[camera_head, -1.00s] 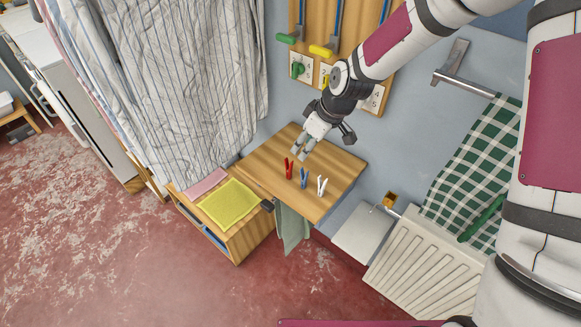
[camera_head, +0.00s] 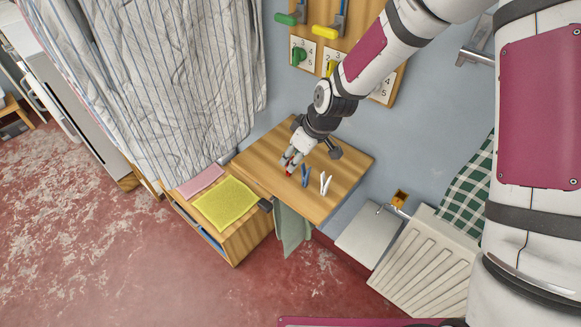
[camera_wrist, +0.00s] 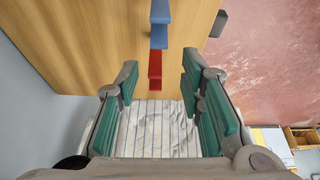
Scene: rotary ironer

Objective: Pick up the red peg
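The red peg (camera_head: 289,170) stands on the small wooden table, mostly hidden behind my gripper in the head view. In the wrist view the red peg (camera_wrist: 155,68) lies ahead between the two fingers, near their tips. My gripper (camera_head: 291,160) is at the peg, with its green-padded fingers (camera_wrist: 157,85) spread apart on either side. I see no contact between pads and peg. The blue peg (camera_head: 305,175) stands just right of the red one and shows beyond it in the wrist view (camera_wrist: 159,25). The white peg (camera_head: 325,183) stands further right.
The wooden table (camera_head: 262,155) is otherwise clear. Hanging striped cloth (camera_head: 165,90) is at the left, above a low cabinet with a yellow cloth (camera_head: 226,204) and a pink cloth (camera_head: 201,180). A wall board (camera_head: 345,50) with coloured handles is behind my arm.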

